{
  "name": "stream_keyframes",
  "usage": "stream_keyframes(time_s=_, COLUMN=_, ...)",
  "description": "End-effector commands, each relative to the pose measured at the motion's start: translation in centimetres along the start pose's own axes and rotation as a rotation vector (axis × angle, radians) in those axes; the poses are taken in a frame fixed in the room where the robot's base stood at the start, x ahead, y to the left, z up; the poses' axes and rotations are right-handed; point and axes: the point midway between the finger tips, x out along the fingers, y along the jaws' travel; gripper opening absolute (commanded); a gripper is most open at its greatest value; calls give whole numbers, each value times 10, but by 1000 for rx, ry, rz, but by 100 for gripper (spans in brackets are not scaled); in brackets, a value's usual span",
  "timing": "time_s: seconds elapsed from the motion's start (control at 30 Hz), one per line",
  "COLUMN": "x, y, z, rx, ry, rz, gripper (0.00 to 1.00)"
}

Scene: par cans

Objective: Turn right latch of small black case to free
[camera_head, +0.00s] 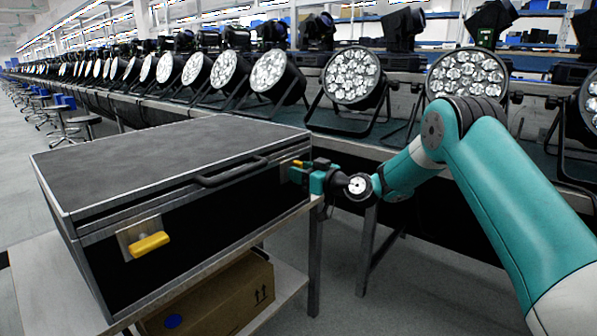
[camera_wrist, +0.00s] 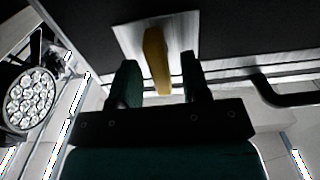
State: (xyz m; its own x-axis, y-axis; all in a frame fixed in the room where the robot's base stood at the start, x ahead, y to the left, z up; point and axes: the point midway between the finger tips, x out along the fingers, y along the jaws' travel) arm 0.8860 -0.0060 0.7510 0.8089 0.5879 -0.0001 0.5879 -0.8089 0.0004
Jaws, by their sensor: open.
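The small black case (camera_head: 165,165) lies closed on a table, its latch side facing front and right. Its right latch (camera_wrist: 156,60) is a yellow lever on a pale metal plate. In the head view the latch is mostly hidden by my gripper (camera_head: 300,174). In the wrist view my gripper (camera_wrist: 160,78) is open, with one finger on each side of the yellow lever. Gaps seem to show beside the lever; I cannot tell whether either finger touches it. The left latch (camera_head: 149,244) also has a yellow lever, lying nearly level in the head view.
The case's black handle (camera_head: 231,171) sits between the latches and also shows at right in the wrist view (camera_wrist: 287,97). A cardboard box (camera_head: 215,300) is on the shelf below. A long bench with several par cans (camera_head: 351,77) stands behind.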

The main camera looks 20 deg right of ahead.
Motion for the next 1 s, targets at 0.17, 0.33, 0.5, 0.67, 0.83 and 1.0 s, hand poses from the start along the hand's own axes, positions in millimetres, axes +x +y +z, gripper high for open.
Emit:
stream_keyframes(time_s=0.17, x=10, y=0, z=0, rx=1, ry=1, rz=0, gripper=43)
stream_keyframes(time_s=0.33, x=11, y=0, z=0, rx=1, ry=0, rz=0, gripper=43)
stream_keyframes(time_s=0.5, x=11, y=0, z=0, rx=1, ry=0, rz=0, gripper=24)
stream_keyframes(time_s=0.67, x=11, y=0, z=0, rx=1, ry=0, rz=0, gripper=0)
stream_keyframes(time_s=0.83, x=11, y=0, z=0, rx=-6, ry=0, rz=1, gripper=0)
stream_keyframes(time_s=1.0, x=11, y=0, z=3, rx=-46, ry=0, rz=1, gripper=0)
